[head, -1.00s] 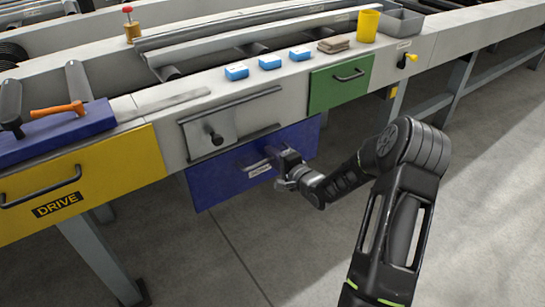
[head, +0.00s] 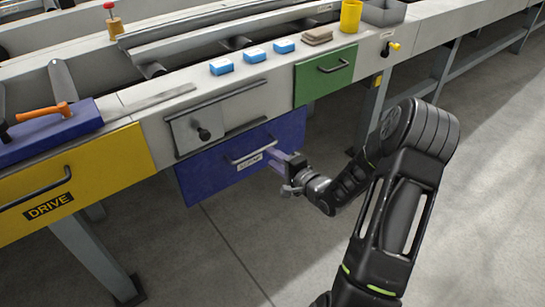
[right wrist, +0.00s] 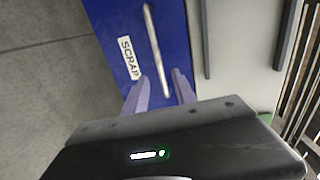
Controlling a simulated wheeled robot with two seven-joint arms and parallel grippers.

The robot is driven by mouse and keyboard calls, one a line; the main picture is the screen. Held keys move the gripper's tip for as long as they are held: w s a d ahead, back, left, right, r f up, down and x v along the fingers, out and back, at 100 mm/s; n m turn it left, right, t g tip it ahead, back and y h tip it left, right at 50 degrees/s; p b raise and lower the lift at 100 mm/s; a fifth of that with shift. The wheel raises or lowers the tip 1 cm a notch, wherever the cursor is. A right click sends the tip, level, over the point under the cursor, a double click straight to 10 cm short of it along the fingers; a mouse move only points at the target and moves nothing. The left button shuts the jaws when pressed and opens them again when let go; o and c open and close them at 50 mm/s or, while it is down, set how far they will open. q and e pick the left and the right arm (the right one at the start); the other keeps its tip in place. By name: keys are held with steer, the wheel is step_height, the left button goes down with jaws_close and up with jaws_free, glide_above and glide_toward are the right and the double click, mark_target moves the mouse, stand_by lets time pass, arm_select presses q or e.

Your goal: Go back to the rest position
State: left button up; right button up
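My right gripper (head: 270,154) is in front of the blue drawer (head: 215,173), near the right end of its bar handle (head: 250,148). In the right wrist view its two pale violet fingers (right wrist: 160,78) are spread apart and empty, with the lower end of the handle (right wrist: 155,45) seen between them. The fingers look backed off from the bar, though the exact gap is hard to tell. A white SCRAP label (right wrist: 130,57) is on the drawer front. My left gripper is not in view.
The table also has a yellow DRIVE drawer (head: 95,165), a green drawer (head: 310,88) and a sliding plate with a black knob (head: 203,133). Blue-and-white blocks (head: 253,57), a yellow cup (head: 350,16) and a grey bin (head: 384,14) stand on top. Floor (head: 240,265) in front is clear.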

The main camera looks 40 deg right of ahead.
stand_by(0.4)
steer(key=s+a+f+n+g, duration=0.3)
steer(key=s+a+f+n, duration=0.1)
steer(key=f, duration=0.4)
steer(key=s+a+f+n+g, duration=0.3)
steer(key=a+f+n+g, duration=0.15)
steer(key=f, duration=0.35)
steer(key=s+a+f+n+g+y, duration=0.1)
steer(key=s+a+f+n+g, duration=0.15)
steer(key=s+a, duration=0.5)
steer(key=s+a+f+n+g+y, duration=0.2)
steer(key=s+a+f, duration=0.15)
steer(key=a, duration=0.75)
steer(key=s+a+f+n+g+y, duration=0.1)
steer(key=s+a+f+n+g, duration=0.15)
steer(key=s+a, duration=0.55)
step_height(320, 180, up, 24)
steer(key=a+p, duration=0.2)
steer(key=p, duration=2.2)
steer(key=shift+w+a+r+n, duration=0.25)
steer(key=shift+w+a+n, duration=0.1)
steer(key=shift+n, duration=0.1)
